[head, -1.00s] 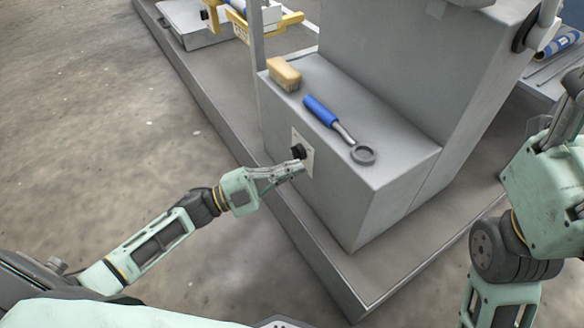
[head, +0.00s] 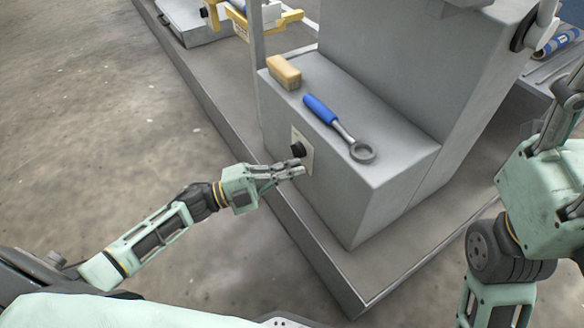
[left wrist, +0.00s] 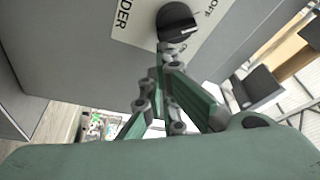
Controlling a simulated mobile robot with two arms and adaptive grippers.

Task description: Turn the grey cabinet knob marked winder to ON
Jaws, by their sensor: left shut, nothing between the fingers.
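The black winder knob (head: 298,149) sits on a pale label plate (head: 308,160) on the side face of the grey cabinet (head: 345,215). In the left wrist view the knob (left wrist: 178,22) has a white pointer line and stands beside lettering that reads "DER" and "OFF". The pointer lies toward the OFF side. My left gripper (head: 300,170) is shut and empty, its fingertips just below the knob in the head view. In the left wrist view the fingertips (left wrist: 172,48) are at the knob's lower edge; I cannot tell whether they touch. My right gripper is not clearly seen.
The cabinet stands on a raised grey platform (head: 300,237) with an edge toward me. Open concrete floor (head: 110,110) lies to the left.

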